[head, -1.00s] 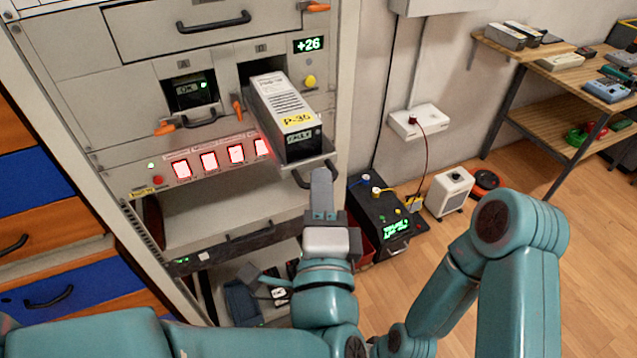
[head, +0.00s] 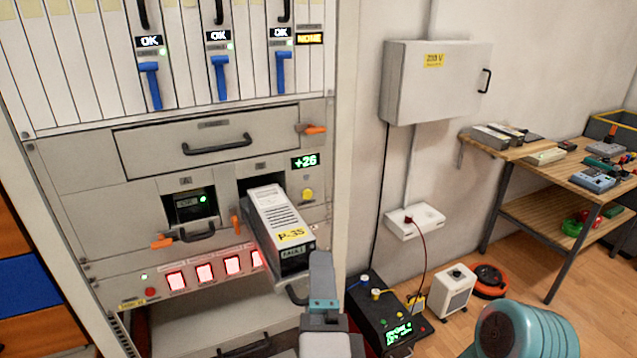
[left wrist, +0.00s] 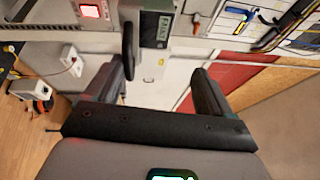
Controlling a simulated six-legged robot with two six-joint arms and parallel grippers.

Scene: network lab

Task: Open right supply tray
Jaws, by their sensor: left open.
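The right supply tray (head: 270,273) sticks out of its slot in the rack. A grey module labelled P-35 (head: 278,212) sits on it, with a FAULT display on its front. The tray's dark handle (head: 296,295) is partly hidden by my left gripper (head: 322,275), which is just in front and to the right. In the left wrist view the handle (left wrist: 128,45) shows near the left finger of my open left gripper (left wrist: 160,70). The jaws are not closed on it. My right gripper is out of view.
The left supply tray (head: 190,207) is closed, with an OK display. A wide drawer (head: 215,145) is above. A black box with a green display (head: 385,320) and a white heater (head: 453,290) stand on the floor to the right. A wooden workbench (head: 550,170) is farther right.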

